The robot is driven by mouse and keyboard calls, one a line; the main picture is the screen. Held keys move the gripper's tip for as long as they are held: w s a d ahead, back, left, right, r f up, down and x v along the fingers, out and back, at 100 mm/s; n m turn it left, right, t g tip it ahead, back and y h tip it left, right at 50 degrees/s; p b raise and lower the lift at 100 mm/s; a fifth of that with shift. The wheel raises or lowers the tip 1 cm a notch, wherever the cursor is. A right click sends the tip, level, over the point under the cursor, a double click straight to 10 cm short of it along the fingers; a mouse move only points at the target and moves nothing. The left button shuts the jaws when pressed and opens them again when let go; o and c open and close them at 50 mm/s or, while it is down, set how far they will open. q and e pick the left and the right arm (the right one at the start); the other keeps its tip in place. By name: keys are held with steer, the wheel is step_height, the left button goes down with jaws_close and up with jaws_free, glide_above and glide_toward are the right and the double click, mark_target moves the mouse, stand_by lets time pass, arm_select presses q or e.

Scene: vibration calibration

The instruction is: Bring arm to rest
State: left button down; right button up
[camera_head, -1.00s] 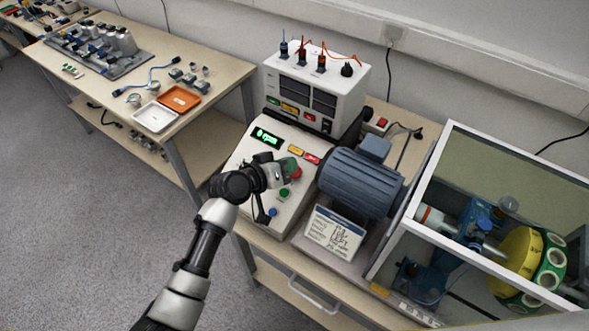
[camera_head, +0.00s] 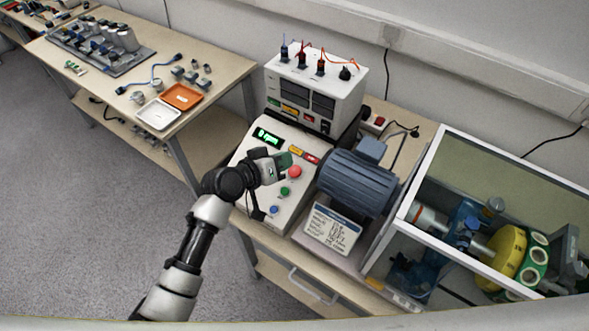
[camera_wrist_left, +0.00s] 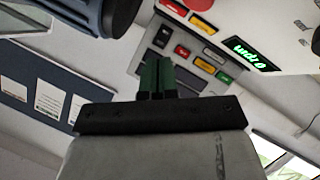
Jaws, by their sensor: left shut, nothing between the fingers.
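My left arm reaches in from the bottom left in the head view. Its left gripper (camera_head: 284,161) is shut and empty, just above the sloped face of the control box (camera_head: 256,176). The fingertips lie just left of the red button (camera_head: 295,172) and do not appear to hold anything. In the left wrist view the dark green fingers (camera_wrist_left: 156,78) are together. The green display (camera_head: 268,137) reads 0 rpm, and it also shows in the left wrist view (camera_wrist_left: 248,55). My right gripper is not in view.
A blue motor (camera_head: 357,181) and an information card (camera_head: 332,229) are right of the control box. Beyond them stands a white-framed enclosure (camera_head: 432,165) with a yellow disc (camera_head: 505,251). A side table (camera_head: 216,68) with trays stands left. Grey floor is clear at lower left.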

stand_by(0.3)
arm_select(q)
steer(key=s+a+f+g+y, duration=0.15)
steer(key=s+a+y, duration=0.25)
steer(key=s+a, duration=0.45)
steer(key=s+a+g+y, duration=0.25)
steer(key=s+a, duration=0.25)
steer(key=s, duration=0.6)
steer(key=s+a+f+g+y, duration=0.1)
steer(key=s+a+y, duration=0.4)
steer(key=s, duration=0.4)
step_height(320, 180, down, 29)
steer(key=a+g+b, duration=0.1)
steer(key=g+b, duration=0.1)
steer(key=b, duration=0.1)
steer(key=s+a+f+g+b, duration=0.1)
steer(key=s+a+f+b, duration=0.1)
steer(key=s+f, duration=1.5)
steer(key=shift+a+f+h, duration=0.35)
steer(key=shift+a+f, duration=0.15)
steer(key=shift+f, duration=0.3)
